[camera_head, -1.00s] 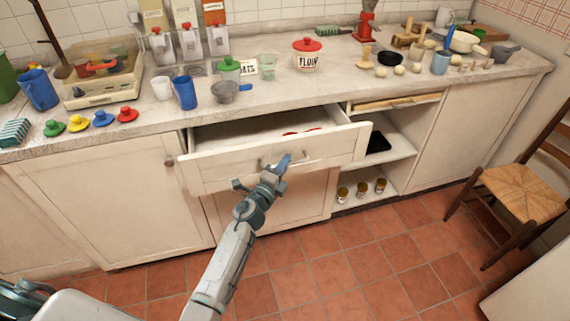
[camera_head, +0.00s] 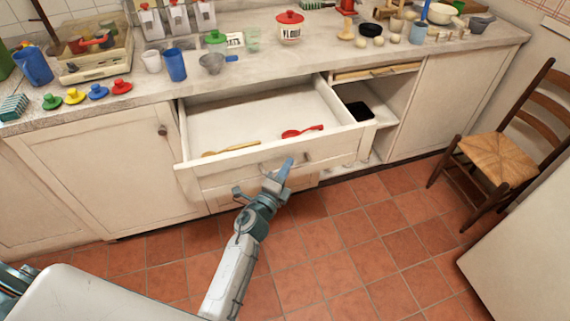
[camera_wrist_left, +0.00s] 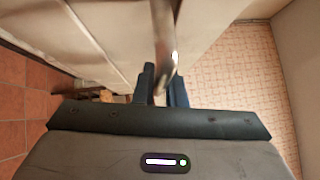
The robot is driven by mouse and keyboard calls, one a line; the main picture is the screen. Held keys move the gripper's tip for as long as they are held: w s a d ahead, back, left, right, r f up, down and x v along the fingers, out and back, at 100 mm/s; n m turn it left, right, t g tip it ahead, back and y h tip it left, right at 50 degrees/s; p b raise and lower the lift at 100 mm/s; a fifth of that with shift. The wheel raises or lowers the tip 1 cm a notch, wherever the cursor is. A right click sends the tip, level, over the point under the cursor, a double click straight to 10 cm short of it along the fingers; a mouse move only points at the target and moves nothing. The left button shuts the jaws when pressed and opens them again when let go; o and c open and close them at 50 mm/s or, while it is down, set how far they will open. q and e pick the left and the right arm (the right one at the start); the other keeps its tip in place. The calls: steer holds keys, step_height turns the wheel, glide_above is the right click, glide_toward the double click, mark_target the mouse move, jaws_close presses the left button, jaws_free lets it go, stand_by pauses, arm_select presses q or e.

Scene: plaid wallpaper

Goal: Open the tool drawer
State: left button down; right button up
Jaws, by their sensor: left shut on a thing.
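The tool drawer (camera_head: 330,150) is a white drawer under the worktop, pulled well out of the cabinet. A yellow utensil (camera_head: 230,148) and a red spoon-like utensil (camera_head: 302,131) lie inside it. Its metal handle (camera_wrist_left: 163,35) is on the front panel. My left gripper (camera_head: 276,172) is at the middle of the drawer front, shut on the handle. In the left wrist view the handle runs between the two dark fingers (camera_wrist_left: 161,88). My gripper hides part of the handle in the head view. My right gripper is not in view.
The worktop (camera_head: 130,93) above holds coloured knobs, blue cups, a small pan and jars. An open shelf (camera_head: 375,125) is right of the drawer. A wooden chair (camera_head: 497,160) stands at the right. The tiled floor (camera_head: 350,245) in front is clear.

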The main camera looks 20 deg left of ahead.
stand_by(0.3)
arm_select(q)
steer(key=c, duration=1.5)
jaws_free()
steer(key=shift+s, duration=0.1)
